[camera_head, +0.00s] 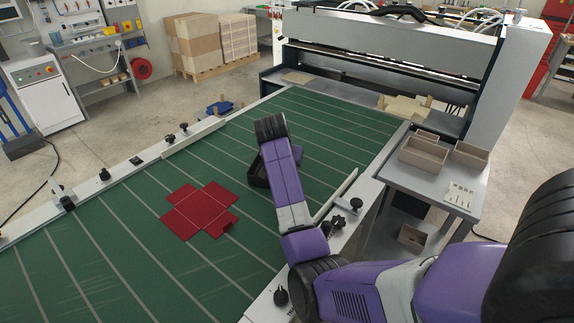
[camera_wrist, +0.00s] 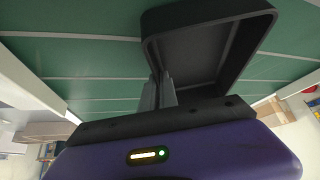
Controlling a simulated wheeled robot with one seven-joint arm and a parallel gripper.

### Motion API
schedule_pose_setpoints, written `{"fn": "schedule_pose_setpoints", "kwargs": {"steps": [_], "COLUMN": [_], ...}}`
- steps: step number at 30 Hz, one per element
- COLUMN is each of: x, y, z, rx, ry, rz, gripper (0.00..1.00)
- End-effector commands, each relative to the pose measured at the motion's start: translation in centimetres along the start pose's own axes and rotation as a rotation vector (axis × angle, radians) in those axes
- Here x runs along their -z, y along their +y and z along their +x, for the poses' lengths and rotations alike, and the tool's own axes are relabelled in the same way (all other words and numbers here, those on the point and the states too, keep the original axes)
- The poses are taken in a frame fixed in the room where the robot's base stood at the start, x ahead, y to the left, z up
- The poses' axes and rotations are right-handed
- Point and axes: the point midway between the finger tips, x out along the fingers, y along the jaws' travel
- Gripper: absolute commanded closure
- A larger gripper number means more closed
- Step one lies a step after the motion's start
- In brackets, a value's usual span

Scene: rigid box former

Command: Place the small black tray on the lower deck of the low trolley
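The small black tray (camera_head: 257,172) is on or just above the green striped bed, partly hidden behind my arm in the head view. In the wrist view the tray (camera_wrist: 205,55) shows its open inside. My gripper (camera_wrist: 158,88) is at one tray wall, its two fingers close together with the wall between them; it looks shut on that wall. The fingers are hidden in the head view. The low trolley (camera_head: 462,212) stands at the right of the bed. Its lower deck (camera_head: 435,232) is partly visible and carries a small brown box (camera_head: 412,238).
A red cross-shaped blank (camera_head: 200,210) lies on the green bed (camera_head: 130,230). Brown boxes (camera_head: 423,158) stand on the trolley's upper deck. A raised rail with black knobs (camera_head: 340,200) runs along the bed's right edge. The large machine frame (camera_head: 400,45) stands behind.

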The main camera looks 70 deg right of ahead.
Motion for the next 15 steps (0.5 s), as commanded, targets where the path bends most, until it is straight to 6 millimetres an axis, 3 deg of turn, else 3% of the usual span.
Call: {"fn": "schedule_pose_setpoints", "kwargs": {"steps": [9, 13, 15], "x": [-0.10, -0.14, -0.14], "y": [-0.02, 0.01, 0.00], "z": [0.18, 0.21, 0.20], "rx": [0.000, 0.000, 0.000], "ry": [0.001, -0.001, -0.001], "rz": [0.000, 0.000, 0.000], "gripper": [1.00, 0.75, 0.75]}}
